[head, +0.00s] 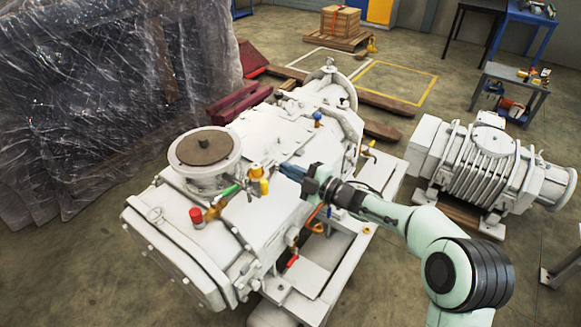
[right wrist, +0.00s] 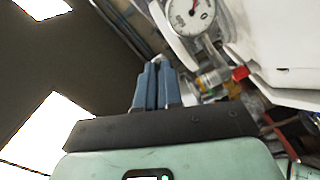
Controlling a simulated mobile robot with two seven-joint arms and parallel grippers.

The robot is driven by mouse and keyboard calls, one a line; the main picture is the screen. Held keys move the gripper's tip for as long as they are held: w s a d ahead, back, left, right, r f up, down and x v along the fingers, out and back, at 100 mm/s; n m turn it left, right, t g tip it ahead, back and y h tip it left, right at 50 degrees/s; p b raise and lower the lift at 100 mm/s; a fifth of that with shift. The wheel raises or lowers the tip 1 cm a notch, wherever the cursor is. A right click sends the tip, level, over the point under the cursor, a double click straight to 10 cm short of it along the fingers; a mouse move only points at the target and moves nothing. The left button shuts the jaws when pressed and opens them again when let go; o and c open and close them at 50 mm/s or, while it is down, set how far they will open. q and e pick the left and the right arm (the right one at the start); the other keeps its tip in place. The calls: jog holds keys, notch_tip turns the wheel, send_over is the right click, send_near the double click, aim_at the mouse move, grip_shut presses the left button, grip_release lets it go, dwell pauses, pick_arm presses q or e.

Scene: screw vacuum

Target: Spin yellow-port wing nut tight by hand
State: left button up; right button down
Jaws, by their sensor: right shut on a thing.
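The white vacuum machine (head: 285,150) stands in the middle of the head view. A yellow port fitting (head: 257,171) rises from its top, with a second yellow part (head: 264,187) just below it. My right gripper (head: 284,168) reaches in from the right, its blue fingertips right beside the yellow fitting. The fingers (right wrist: 157,84) are close together in the right wrist view. They are shut on a small part at the yellow port, which I take for the wing nut; the fingers hide it. My left gripper is out of view.
A red cap (head: 196,215) and a green-handled valve (head: 228,191) stand left of the yellow port. A round flange (head: 205,152) rises behind them. A dial gauge (right wrist: 190,16) shows in the right wrist view. A second ribbed pump (head: 480,165) sits at right.

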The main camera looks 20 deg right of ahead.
jog(key=shift+f+m, duration=0.1)
jog(key=shift+m, duration=0.2)
jog(key=c, duration=1.3)
grip_release()
jog(key=shift+s+d, duration=0.1)
jog(key=shift+s, duration=0.05)
jog(key=b+v, duration=0.1)
jog(key=v, duration=1.2)
